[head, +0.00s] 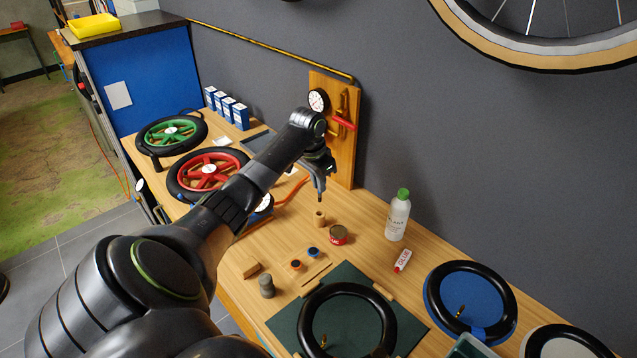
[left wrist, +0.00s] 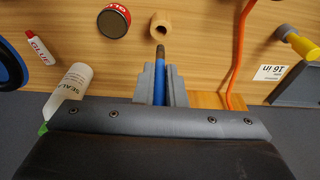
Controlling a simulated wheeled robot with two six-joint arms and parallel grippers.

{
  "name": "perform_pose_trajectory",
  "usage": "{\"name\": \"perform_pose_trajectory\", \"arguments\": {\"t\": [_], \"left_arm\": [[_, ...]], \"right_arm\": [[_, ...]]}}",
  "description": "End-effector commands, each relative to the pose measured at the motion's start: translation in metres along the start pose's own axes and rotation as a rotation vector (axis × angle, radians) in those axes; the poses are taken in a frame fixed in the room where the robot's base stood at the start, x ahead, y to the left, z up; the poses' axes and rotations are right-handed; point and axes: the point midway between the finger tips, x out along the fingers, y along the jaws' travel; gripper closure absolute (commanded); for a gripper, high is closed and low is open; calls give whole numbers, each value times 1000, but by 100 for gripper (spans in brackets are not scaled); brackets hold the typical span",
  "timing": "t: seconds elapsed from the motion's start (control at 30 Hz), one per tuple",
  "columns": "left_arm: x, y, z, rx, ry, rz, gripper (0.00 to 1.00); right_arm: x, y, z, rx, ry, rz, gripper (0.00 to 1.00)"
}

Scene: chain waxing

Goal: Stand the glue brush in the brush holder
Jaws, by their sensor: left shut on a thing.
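The brush holder (head: 319,218) is a small wooden cup standing on the bench. It also shows at the top of the left wrist view (left wrist: 163,20). My left gripper (head: 319,180) is above it, shut on the glue brush. In the left wrist view, the brush has a blue handle (left wrist: 158,85) between the grey fingers (left wrist: 160,80), and its dark tip points at the holder. In the head view the tip is just above the holder's mouth, apart from it. The part of the handle deeper in the gripper is hidden. My right gripper is not in view.
A red glue tin (head: 338,235) stands close to the holder's right. A white sealant bottle (head: 398,216) and a glue tube (head: 402,261) are farther right. An orange hose (left wrist: 236,60) lies to the holder's other side. A wooden gauge board (head: 342,160) stands behind.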

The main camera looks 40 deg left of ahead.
Motion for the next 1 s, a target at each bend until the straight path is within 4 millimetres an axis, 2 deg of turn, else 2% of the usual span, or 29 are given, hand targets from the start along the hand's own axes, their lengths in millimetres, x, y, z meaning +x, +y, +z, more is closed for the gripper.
{"name": "perform_pose_trajectory", "arguments": {"t": [0.03,0.47,1.0], "left_arm": [[7,0,1,0,0,-1,100],[34,0,6,0,0,0,100],[70,0,13,-1,-1,1,100]], "right_arm": [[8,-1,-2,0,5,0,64],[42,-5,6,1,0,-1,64],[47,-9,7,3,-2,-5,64]]}}
